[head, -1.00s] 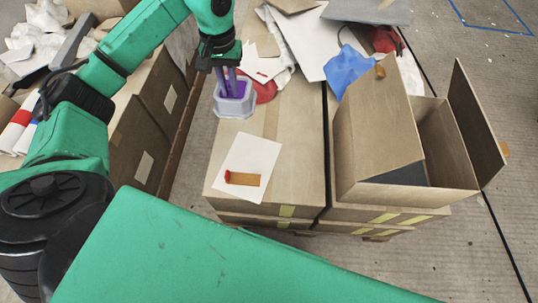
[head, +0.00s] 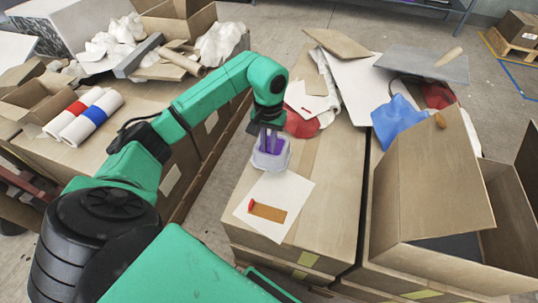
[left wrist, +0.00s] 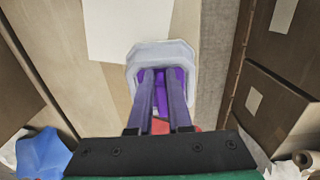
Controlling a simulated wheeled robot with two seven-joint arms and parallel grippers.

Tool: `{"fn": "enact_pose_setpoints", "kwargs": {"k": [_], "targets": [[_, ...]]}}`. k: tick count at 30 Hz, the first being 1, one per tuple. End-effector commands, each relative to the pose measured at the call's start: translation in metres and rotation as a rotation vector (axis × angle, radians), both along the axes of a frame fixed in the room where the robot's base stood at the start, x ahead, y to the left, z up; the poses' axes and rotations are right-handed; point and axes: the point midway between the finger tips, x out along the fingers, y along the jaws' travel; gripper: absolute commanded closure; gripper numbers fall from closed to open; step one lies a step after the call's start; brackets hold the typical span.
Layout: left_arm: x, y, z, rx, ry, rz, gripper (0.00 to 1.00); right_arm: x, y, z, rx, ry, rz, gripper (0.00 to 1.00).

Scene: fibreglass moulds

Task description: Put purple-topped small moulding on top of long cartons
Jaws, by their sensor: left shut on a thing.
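The purple-topped small moulding (head: 272,160) is a pale, cup-like piece with a purple inside. My left gripper (head: 268,143) is shut on it from above, with its fingers reaching into the purple top. In the left wrist view the moulding (left wrist: 160,50) shows its pale rim around the two fingers (left wrist: 161,90). It is over the left long carton (head: 325,190), beside the far edge of a white sheet. I cannot tell whether its underside touches the carton. My right gripper is not in view.
The white sheet (head: 274,207) bears an orange-brown strip with a red end (head: 267,211). Red cloth (head: 300,124), boards and blue cloth (head: 398,122) lie farther back. An open carton (head: 440,190) stands at the right. Bare carton top lies right of the sheet.

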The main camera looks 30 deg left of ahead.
Motion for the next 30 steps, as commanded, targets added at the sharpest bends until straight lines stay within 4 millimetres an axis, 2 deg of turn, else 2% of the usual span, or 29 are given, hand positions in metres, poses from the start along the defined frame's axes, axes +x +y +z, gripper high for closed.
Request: {"fn": "enact_pose_setpoints", "kwargs": {"k": [8,18,19,21,30], "targets": [[0.000,0.000,-0.045,-0.001,0.000,0.000,1.00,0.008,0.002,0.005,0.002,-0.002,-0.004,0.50],[0.000,0.000,-0.048,0.001,-0.002,0.000,1.00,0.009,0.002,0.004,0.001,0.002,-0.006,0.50],[0.000,0.000,-0.047,0.001,-0.002,0.000,0.75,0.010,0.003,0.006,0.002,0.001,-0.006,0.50],[0.000,0.000,-0.047,0.000,-0.001,0.000,0.53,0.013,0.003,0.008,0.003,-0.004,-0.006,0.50],[0.000,0.000,-0.046,0.000,-0.001,0.000,0.53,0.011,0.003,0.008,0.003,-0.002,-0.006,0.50]]}}
